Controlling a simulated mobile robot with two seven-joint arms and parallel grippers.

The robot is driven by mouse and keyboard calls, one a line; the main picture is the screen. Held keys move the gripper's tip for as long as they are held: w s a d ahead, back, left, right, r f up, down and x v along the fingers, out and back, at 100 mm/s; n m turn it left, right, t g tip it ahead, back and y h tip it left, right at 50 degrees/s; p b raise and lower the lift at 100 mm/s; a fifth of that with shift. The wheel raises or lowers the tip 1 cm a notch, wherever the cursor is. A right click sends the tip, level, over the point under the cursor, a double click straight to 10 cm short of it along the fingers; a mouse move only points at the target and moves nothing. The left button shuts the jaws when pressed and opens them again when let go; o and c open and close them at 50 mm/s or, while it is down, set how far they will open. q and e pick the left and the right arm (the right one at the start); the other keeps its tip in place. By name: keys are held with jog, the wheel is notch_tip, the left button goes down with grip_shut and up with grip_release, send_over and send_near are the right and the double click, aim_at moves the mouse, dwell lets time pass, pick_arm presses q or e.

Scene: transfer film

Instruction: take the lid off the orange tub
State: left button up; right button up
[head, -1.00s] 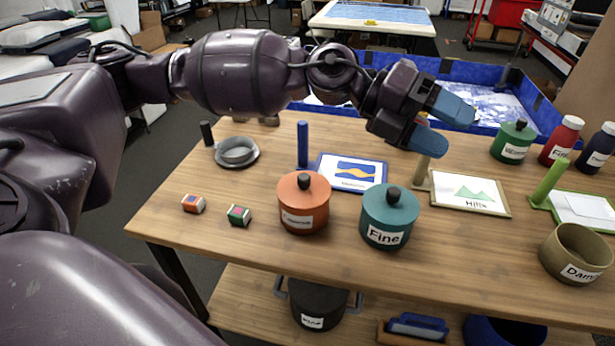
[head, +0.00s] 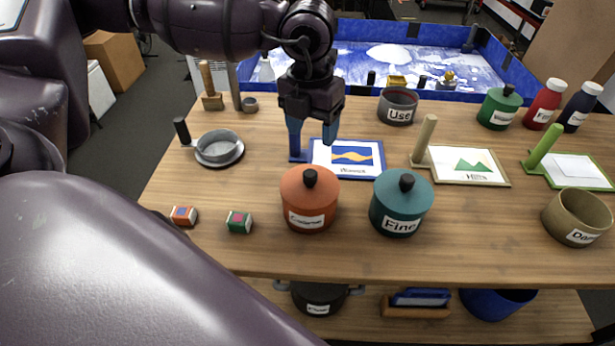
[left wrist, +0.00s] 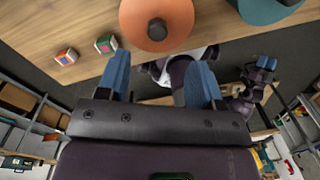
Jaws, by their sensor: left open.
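The orange tub (head: 309,208) stands upright on the wooden table with its lid (head: 310,184) on. The lid is orange with a black knob (head: 310,176). In the left wrist view the lid (left wrist: 150,12) and knob (left wrist: 157,29) show at the top, beyond my fingertips. My left gripper (head: 313,132) is open and empty, above the table behind the tub, pointing down. Its blue fingers also show spread in the left wrist view (left wrist: 160,68). A purple arm end with blue fingers, apparently my right gripper (left wrist: 267,63), shows small at the right there; its opening is unclear.
A teal tub (head: 401,205) stands close on the right. Behind the orange tub are a blue-framed picture (head: 372,172) and a blue post (head: 298,155) near my left fingers. Two small blocks (head: 184,215) (head: 239,222) lie left. The table front is clear.

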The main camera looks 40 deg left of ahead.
pick_arm(q)
jog(key=shift+s+n+y, duration=0.25)
jog(key=shift+n+y, duration=0.05)
jog(key=shift+n, duration=0.2)
send_over(311, 171)
jog(key=f, duration=0.4)
jog(key=shift+w+a+f, duration=0.1)
jog(key=shift+a+f, duration=0.1)
jog(key=shift+f, duration=0.1)
jog(key=shift+d+f, duration=0.2)
jog(key=shift+f, duration=2.85)
jog(key=c, duration=1)
notch_tip(311, 171, up, 20)
jog(key=shift+r, duration=0.1)
